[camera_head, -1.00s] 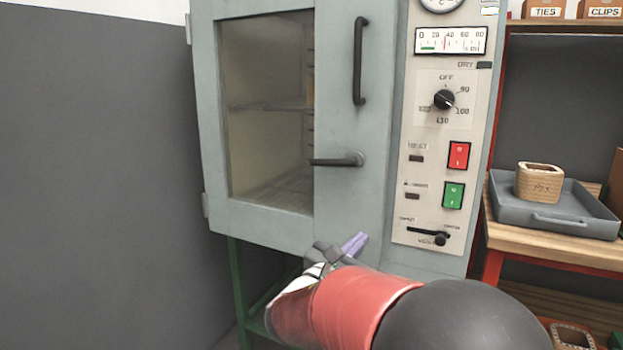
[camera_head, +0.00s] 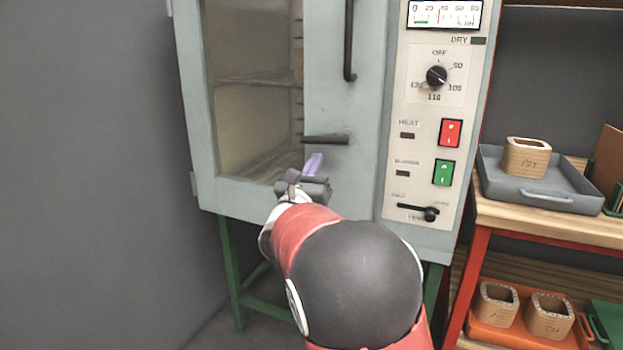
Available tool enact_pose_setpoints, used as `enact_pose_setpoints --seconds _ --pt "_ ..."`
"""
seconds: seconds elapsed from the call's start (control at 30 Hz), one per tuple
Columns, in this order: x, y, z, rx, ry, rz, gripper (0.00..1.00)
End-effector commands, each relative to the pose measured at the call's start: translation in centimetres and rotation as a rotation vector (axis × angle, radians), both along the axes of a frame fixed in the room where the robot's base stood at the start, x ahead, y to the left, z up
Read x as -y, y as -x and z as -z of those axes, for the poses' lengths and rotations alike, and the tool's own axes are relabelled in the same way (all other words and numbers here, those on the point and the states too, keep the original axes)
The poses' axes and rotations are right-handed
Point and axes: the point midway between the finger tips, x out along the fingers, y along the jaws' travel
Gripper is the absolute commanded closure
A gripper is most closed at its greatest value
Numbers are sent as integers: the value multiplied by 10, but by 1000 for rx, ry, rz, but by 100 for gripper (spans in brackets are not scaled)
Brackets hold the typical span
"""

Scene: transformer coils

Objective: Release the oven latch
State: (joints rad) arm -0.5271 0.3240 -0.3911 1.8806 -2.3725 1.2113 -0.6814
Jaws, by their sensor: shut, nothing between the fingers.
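The oven (camera_head: 350,185) is a grey-green cabinet with a windowed door on its left side, and the door looks shut. The oven latch (camera_head: 325,139) is a dark lever lying level on the door, pointing left from its pivot. My gripper (camera_head: 314,163) is just below the latch, in front of the door, with its purple fingertips pointing up toward the lever. The fingers are shut and empty. I cannot tell whether the fingertips touch the latch. My own wrist and arm hide the lower part of the door.
A vertical dark door handle (camera_head: 349,45) is above the latch. The control panel with a dial (camera_head: 436,76), red switch (camera_head: 450,133) and green switch (camera_head: 443,172) is to the right. A shelf bench at right bears a grey tray (camera_head: 540,196) with a coil (camera_head: 526,158).

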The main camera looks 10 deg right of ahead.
Motion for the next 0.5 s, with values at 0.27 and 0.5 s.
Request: enact_pose_setpoints --seconds 0.27,0.5 --pt "-4 2 -17 -1 0 1 100" --pt "-4 2 -17 -1 0 1 100"
